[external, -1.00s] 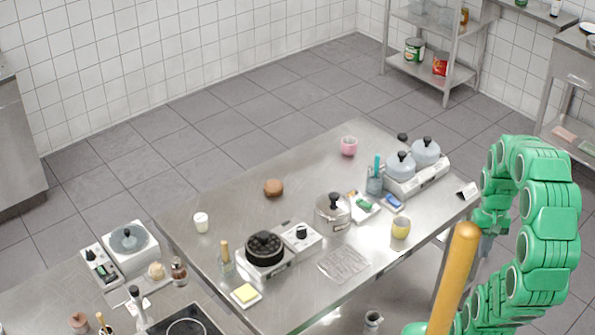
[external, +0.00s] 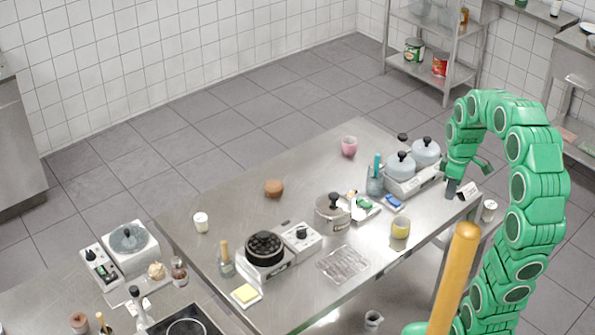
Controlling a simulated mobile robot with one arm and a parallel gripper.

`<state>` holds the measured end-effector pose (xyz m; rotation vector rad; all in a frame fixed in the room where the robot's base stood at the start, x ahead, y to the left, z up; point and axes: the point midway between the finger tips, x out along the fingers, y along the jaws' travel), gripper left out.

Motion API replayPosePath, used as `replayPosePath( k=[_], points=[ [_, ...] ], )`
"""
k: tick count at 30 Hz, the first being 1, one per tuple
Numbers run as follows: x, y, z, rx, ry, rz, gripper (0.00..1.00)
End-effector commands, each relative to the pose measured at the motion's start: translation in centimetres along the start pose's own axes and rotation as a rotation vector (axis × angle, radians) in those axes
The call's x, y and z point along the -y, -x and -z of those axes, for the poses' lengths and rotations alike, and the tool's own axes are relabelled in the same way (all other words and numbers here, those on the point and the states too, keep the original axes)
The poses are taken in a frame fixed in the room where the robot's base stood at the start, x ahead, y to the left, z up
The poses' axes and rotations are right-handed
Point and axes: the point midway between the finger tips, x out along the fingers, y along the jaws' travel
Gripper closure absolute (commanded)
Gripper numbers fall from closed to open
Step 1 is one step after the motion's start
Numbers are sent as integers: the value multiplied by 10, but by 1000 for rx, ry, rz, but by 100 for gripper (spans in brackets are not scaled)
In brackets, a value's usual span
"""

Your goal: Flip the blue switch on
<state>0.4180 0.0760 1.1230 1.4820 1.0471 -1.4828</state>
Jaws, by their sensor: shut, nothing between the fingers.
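A small blue object (external: 395,202) lies on the steel table (external: 215,195), right of a white tray; it is too small to tell whether it is the blue switch. No other clear blue switch can be made out. My gripper (external: 451,193) is shut and empty, pointing down over the right end of the table. It is to the right of the blue object and apart from it, close to a small white card (external: 468,191). Whether the fingertips touch the table cannot be told.
A double burner with two grey-lidded pots (external: 413,163) stands just left of my gripper. A yellow cup (external: 400,229), a steel pot (external: 332,214) and a teal-handled container (external: 375,181) stand nearby. The table's back middle is mostly clear.

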Motion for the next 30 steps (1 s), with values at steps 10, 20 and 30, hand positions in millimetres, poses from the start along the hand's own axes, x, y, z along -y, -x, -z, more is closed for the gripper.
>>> replayPosePath(
  k=[10, 20, 30],
  points=[
    [-46, -2, 64, -30, 418, -38, 100],
    [-84, -12, 127, -46, 809, -82, 100],
    [-109, -22, 177, -49, 1103, -127, 100]
  ],
)
